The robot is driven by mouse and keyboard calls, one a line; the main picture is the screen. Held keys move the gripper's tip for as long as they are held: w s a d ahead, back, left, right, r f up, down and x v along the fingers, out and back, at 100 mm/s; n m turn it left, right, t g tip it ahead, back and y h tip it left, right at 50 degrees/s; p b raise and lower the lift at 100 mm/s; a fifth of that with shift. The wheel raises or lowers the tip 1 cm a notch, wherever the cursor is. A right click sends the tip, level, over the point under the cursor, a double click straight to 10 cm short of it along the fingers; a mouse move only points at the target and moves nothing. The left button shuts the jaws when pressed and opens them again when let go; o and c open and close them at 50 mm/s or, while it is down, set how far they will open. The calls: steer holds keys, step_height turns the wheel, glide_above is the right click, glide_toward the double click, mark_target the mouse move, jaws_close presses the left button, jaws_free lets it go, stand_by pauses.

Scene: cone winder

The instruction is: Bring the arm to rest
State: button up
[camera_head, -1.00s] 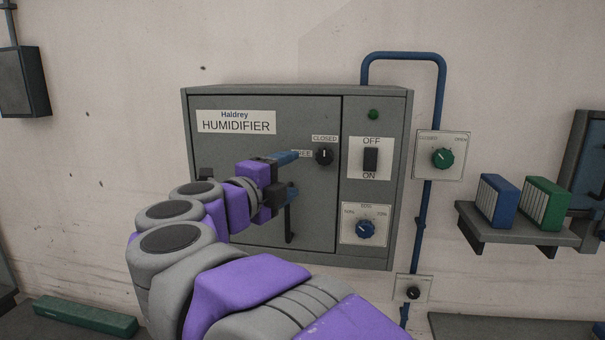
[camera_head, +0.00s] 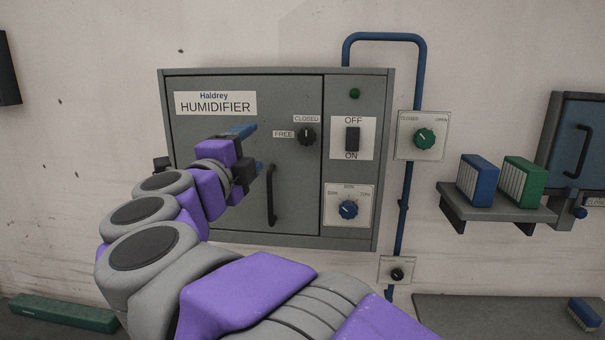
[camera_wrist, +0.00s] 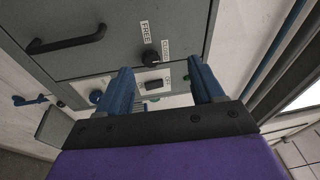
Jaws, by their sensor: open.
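My purple and grey arm reaches up in front of the grey humidifier cabinet (camera_head: 215,75). My gripper (camera_head: 252,150) has two blue fingers spread apart, with nothing between them. It hovers before the cabinet door, left of the black FREE/CLOSED knob (camera_head: 307,137) and apart from it. In the wrist view my gripper (camera_wrist: 160,68) is also open and empty, with the black knob (camera_wrist: 151,58) seen beyond the gap between the fingers. The arm hides the lower left of the door.
The black door handle (camera_head: 271,195) is just right of my gripper. Right of it are the black ON/OFF switch (camera_head: 352,140), a blue dial (camera_head: 348,209), a blue pipe (camera_head: 410,160), a green knob (camera_head: 424,139) and a shelf (camera_head: 500,212) with blue and green blocks.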

steer(key=s+d+f+n+g+y+b, duration=0.2)
steer(key=s+f+n+g+y+b, duration=0.15)
steer(key=f+n, duration=0.55)
steer(key=s+d+f+n+g+y+b, duration=0.2)
steer(key=s+f+n+g+y+b, duration=0.15)
steer(key=f, duration=1.05)
steer(key=s+d+f+n+g+y+b, duration=0.25)
steer(key=f+n+y+b, duration=0.2)
steer(key=f+n, duration=0.5)
steer(key=s+d+f+m+g+h+b, duration=0.1)
steer(key=s+d+f+g+h+b, duration=0.2)
steer(key=s+d+f, duration=0.8)
steer(key=s+d+f+m+g+h+b, duration=0.1)
steer(key=s+d+f+g+h+b, duration=0.2)
steer(key=s+d+f+g, duration=0.5)
steer(key=s+d+f+h, duration=0.1)
steer(key=s+d+f, duration=0.2)
steer(key=s+f, duration=0.2)
steer(key=shift+s+f, duration=0.4)
steer(key=shift+s, duration=1.2)
steer(key=shift+a, duration=0.1)
